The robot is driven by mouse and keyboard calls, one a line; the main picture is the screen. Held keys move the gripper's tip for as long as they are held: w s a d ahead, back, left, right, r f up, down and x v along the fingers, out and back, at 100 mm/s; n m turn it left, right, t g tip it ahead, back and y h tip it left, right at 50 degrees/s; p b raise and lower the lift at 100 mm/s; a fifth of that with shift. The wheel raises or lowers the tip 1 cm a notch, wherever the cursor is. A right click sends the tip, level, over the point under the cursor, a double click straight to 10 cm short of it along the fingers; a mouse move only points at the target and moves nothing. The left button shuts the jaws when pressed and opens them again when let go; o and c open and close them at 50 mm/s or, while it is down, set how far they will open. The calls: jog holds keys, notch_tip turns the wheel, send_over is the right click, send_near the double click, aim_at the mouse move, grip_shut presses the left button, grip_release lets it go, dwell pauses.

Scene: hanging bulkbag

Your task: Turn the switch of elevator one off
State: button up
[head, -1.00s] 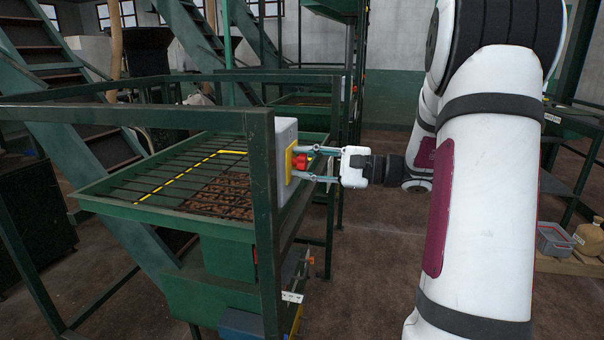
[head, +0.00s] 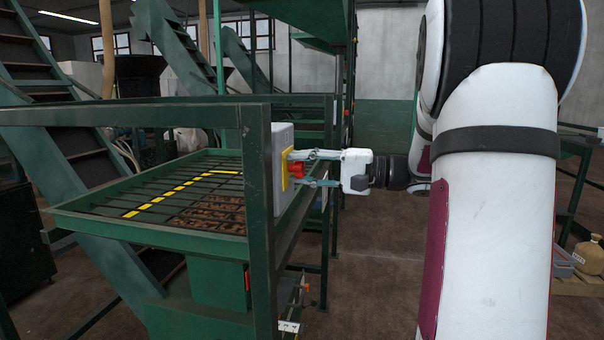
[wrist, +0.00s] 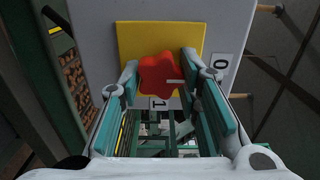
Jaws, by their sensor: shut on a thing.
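A red star-shaped knob (wrist: 160,76) sits on a yellow plate (wrist: 136,36) on the grey switch box (wrist: 98,25). Its white mark points right, toward the label 0 (wrist: 220,67); the label 1 (wrist: 159,103) is below the knob. My gripper (wrist: 162,72) is shut on the knob, one finger on each side of it. In the head view my gripper (head: 303,169) reaches in from the right to the red knob (head: 294,171), and the grey box (head: 282,150) hangs on the green frame's post.
The green frame (head: 262,225) stands close on the left. Behind it is a green grated tray (head: 95,222) with brown contents and a yellow-marked grid. A grey bin (head: 562,263) and a brown sack (head: 588,257) stand at the far right. Floor between is clear.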

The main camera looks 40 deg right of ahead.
dwell(0.3)
jog(key=o, duration=1.2)
jog(key=shift+c, duration=0.2)
jog(key=shift+s+d, duration=0.1)
jog(key=v, duration=1.1)
jog(key=shift+s+d, duration=0.25)
jog(key=shift+s, duration=0.05)
